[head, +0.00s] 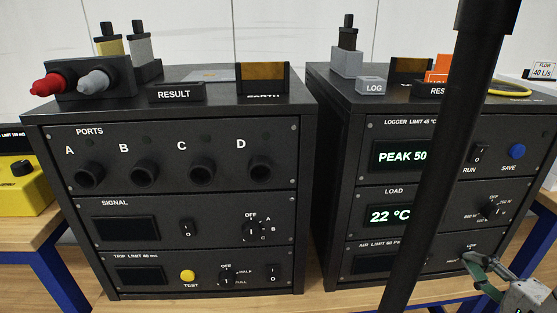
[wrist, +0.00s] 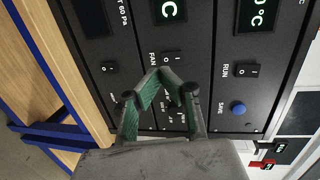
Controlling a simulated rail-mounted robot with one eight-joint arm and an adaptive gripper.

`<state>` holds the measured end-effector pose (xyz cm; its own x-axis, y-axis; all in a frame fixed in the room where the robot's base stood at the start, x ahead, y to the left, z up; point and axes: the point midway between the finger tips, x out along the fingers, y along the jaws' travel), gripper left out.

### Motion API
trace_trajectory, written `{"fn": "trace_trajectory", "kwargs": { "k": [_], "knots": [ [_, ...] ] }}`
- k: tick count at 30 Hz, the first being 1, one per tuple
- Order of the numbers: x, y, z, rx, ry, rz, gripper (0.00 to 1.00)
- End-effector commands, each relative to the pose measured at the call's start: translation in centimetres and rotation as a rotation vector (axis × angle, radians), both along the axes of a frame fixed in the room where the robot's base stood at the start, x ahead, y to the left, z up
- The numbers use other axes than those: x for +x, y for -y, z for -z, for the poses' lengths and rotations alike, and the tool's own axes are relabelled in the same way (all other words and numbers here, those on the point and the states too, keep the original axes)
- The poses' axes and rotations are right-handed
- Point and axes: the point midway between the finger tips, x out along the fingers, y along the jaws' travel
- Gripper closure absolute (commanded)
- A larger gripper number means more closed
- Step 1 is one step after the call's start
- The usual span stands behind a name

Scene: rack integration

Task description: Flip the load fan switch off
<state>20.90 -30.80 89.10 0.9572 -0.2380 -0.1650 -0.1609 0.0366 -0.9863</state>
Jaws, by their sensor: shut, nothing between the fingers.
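The fan switch (wrist: 172,57) is a small black rocker marked I and O on the load panel. In the wrist view it lies just beyond my gripper's fingertips (wrist: 171,80). I cannot tell which side is pressed, or whether the fingers touch it. In the head view the dark pole appears to hide it. The load panel display (head: 390,215) reads 22 °C. In the head view my gripper (head: 473,262) is at the lower right, in front of the right rack's lower panels. Its green-padded fingers are shut and empty.
The run switch (wrist: 240,70) and blue save button (wrist: 238,108) sit on the logger panel beside the load panel. Another rocker (wrist: 110,68) is on the air panel. A dark pole (head: 440,170) crosses the right rack (head: 340,150). The left rack (head: 110,208) stands beside it.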

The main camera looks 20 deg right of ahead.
Motion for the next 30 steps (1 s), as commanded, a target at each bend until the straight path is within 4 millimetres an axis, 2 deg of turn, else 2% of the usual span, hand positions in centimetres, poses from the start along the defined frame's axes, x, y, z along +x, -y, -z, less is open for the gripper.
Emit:
{"fn": "trace_trajectory", "kwargs": {
  "k": [6,17,23,30],
  "knots": [
    [-1.6,1.0,-0.7,-0.003,0.024,0.063,1.00],
    [-1.8,1.0,-0.7,-0.004,0.026,0.068,1.00],
    [-1.3,1.2,-0.6,-0.004,0.026,0.065,1.00],
    [0.7,1.7,-0.3,-0.005,0.026,0.063,1.00]
  ]
}}
